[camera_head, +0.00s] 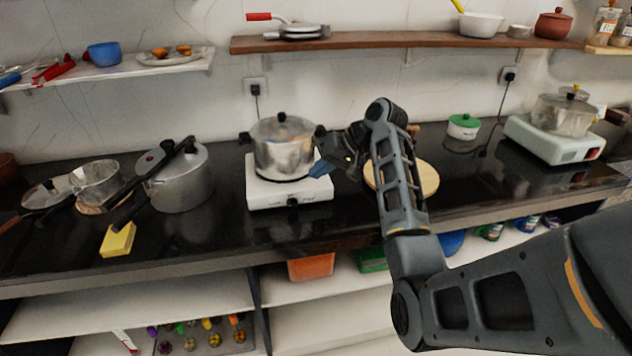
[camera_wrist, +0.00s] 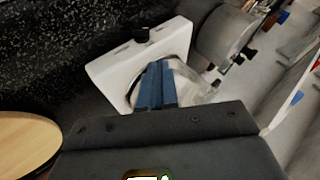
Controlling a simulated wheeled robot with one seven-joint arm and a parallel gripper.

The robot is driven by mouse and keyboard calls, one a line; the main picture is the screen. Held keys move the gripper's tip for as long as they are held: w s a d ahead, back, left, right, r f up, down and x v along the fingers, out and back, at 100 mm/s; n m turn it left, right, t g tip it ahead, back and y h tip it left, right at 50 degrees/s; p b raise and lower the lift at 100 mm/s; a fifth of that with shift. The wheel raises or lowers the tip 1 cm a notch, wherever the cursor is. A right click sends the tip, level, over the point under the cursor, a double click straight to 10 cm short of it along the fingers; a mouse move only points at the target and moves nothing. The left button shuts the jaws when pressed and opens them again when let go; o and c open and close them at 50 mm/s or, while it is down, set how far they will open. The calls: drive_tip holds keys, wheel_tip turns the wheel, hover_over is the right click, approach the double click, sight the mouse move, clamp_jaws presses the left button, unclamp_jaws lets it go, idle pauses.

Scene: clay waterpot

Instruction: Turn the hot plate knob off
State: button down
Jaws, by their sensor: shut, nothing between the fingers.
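A white hot plate (camera_head: 270,194) stands on the black counter left of the middle. Its dark knob (camera_head: 292,202) is on the front face; the knob also shows in the wrist view (camera_wrist: 141,33). A steel pot (camera_head: 284,152) with a lid sits on the plate. My gripper (camera_head: 320,168), with blue fingers, is at the pot's right side, above the plate and away from the knob. In the wrist view the blue fingers (camera_wrist: 157,85) are together and empty, in front of the plate and pot. I cannot tell whether they touch the pot.
A second hot plate (camera_head: 548,142) with a pot stands at the right. A round wooden board (camera_head: 426,180) lies behind my arm. A pressure cooker (camera_head: 180,178) and a yellow sponge (camera_head: 118,240) are at the left. The counter in front of the plate is clear.

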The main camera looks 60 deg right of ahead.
wheel_tip(320, 180, down, 4)
drive_tip(key=s+m+t+h+b, duration=0.1)
drive_tip(key=s+m+h+b, duration=0.15)
drive_tip(key=b, duration=0.35)
drive_tip(key=m+t+h+b, duration=0.2)
drive_tip(key=b, duration=0.5)
approach(297, 204)
drive_tip(key=shift+n, duration=0.25)
drive_tip(key=w+d, duration=0.2)
drive_tip(key=d, duration=0.1)
drive_tip(key=shift+w+r, duration=0.1)
drive_tip(key=shift+w, duration=0.3)
drive_tip(key=shift+w+a+f, duration=0.25)
drive_tip(key=shift+w+f, duration=0.1)
drive_tip(key=shift+f, duration=0.1)
drive_tip(key=shift+w+a+f, duration=0.25)
drive_tip(key=shift+w+f, duration=0.1)
drive_tip(key=shift+f, duration=0.15)
drive_tip(key=shift+w+a+f, duration=0.35)
drive_tip(key=shift+w+f, duration=0.1)
drive_tip(key=shift+f, duration=0.15)
drive_tip(key=shift+f, duration=0.1)
